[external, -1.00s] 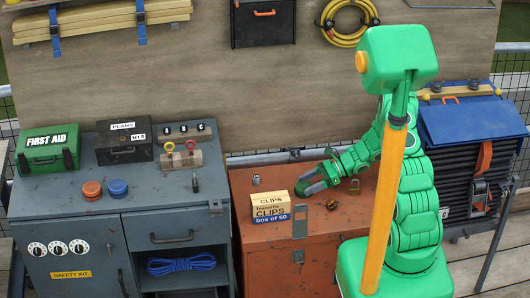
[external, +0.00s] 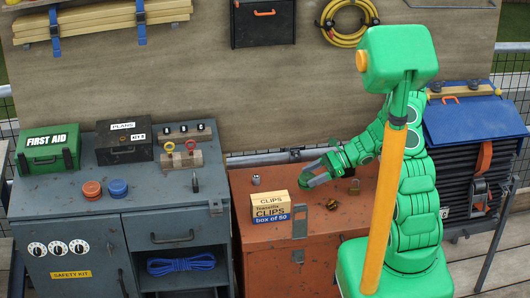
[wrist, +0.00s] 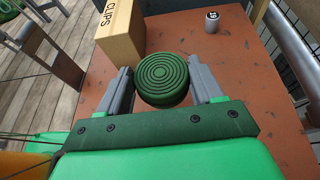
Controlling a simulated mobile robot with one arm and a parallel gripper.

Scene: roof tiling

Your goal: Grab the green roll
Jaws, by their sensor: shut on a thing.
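The green roll (wrist: 161,79) shows in the wrist view as a dark green cylinder with a ringed round end. It sits between the two grey fingers of my gripper (wrist: 164,88), which is shut on it. In the external view my gripper (external: 315,174) is above the orange-red chest top, right of the clips box.
The clips box (external: 270,206) stands close to the left of my gripper on the chest (external: 262,233). A small grey cylinder (external: 256,179) stands behind the box. A grey bench (external: 150,206) is at left.

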